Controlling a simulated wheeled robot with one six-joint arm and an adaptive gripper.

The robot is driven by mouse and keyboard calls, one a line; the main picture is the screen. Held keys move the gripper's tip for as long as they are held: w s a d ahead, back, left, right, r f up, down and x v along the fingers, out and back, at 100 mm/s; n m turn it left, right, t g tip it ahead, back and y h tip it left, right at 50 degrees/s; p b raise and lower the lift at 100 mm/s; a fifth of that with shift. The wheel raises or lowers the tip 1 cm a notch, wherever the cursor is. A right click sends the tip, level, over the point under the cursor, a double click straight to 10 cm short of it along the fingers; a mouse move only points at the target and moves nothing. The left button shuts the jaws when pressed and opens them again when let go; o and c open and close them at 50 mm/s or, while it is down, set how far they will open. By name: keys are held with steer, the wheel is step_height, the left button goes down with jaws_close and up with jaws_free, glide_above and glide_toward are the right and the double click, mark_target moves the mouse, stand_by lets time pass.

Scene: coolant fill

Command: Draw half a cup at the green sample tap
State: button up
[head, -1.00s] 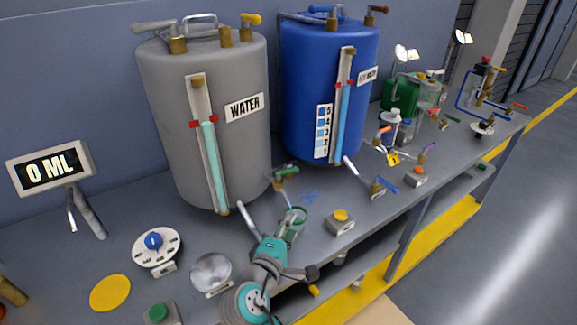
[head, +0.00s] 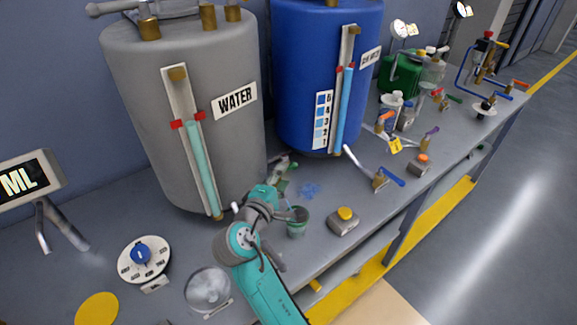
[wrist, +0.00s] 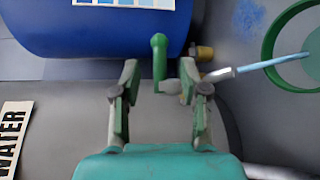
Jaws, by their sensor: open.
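The green tap handle (wrist: 159,58) stands between my gripper's fingers in the wrist view, with a grey spout (wrist: 220,75) and brass fitting beside it. A thin pale-blue stream (wrist: 275,62) runs from the spout into the cup (wrist: 272,38), whose green rim is partly cut off at the right. In the head view the cup (head: 297,222) stands upright on the bench, right of my arm; its fill level cannot be read. My gripper (wrist: 160,92) is open around the handle's area; contact is not clear. In the head view my gripper (head: 280,178) largely hides the tap.
The grey WATER tank (head: 130,100) and blue tank (head: 300,80) stand behind. A yellow-button box (head: 344,222) and a blue-handled valve (head: 380,180) are to the right. A blue-knob dial (head: 142,258) and round pan (head: 207,290) are left. The display (head: 25,185) is partly cut off.

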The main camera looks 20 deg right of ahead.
steer(key=shift+x, duration=2.75)
jaws_close()
